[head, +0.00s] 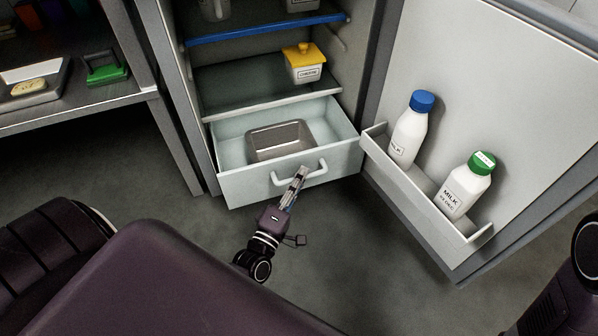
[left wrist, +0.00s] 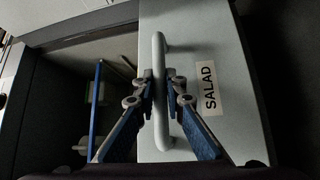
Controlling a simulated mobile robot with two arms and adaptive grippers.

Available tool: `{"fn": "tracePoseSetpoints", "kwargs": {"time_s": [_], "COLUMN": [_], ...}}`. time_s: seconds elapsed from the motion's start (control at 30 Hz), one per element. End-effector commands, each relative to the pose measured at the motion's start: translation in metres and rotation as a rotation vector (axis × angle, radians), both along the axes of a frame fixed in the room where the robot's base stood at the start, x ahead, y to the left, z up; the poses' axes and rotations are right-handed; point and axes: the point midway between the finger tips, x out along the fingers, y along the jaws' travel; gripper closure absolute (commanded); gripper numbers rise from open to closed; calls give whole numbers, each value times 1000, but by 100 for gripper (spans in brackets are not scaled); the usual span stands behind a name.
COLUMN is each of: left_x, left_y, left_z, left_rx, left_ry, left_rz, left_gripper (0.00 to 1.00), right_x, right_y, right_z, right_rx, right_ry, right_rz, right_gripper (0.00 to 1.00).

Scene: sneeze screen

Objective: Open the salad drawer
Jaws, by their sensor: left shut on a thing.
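The salad drawer (head: 243,188) is at the bottom of the open fridge. It stands pulled out, and its inside shows, holding a grey metal tray (head: 262,146). My left gripper (head: 301,174) is at the drawer's front, shut on the drawer handle (head: 320,170). In the left wrist view, the fingers (left wrist: 160,88) close around the middle of the light grey handle (left wrist: 159,55). The "SALAD" label (left wrist: 208,88) shows on the drawer front beside it. My right gripper is not in view.
The fridge door (head: 455,75) stands wide open at right, with two milk bottles (head: 411,130) (head: 466,185) in its door shelf (head: 425,190). A yellow-lidded cheese box (head: 304,62) sits on the shelf above the drawer. A side shelf (head: 85,103) is at left. The floor before the drawer is clear.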

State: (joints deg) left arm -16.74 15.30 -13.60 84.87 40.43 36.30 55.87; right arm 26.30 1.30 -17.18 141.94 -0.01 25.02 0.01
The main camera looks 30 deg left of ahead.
Motion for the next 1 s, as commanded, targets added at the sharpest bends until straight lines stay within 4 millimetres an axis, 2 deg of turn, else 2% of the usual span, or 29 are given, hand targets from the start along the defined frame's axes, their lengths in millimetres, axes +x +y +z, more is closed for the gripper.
{"fn": "tracePoseSetpoints", "kwargs": {"time_s": [0.3, 0.33, 0.47, 0.8, 1.0], "left_x": [0, 0, 0, 0, 0], "left_y": [0, 0, 0, 0, 0], "left_z": [-1, -1, -1, 2, 21], "left_rx": [0, 0, 0, 0, -2], "left_ry": [1, 2, 1, 0, -2], "left_rz": [0, 0, 0, 0, 1], "left_gripper": [100, 86, 72, 72, 72], "right_x": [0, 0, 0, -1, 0], "right_y": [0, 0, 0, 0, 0], "right_z": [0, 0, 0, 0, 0], "right_rx": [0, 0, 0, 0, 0], "right_ry": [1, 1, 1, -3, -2], "right_rz": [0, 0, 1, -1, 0], "right_gripper": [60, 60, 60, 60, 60]}}
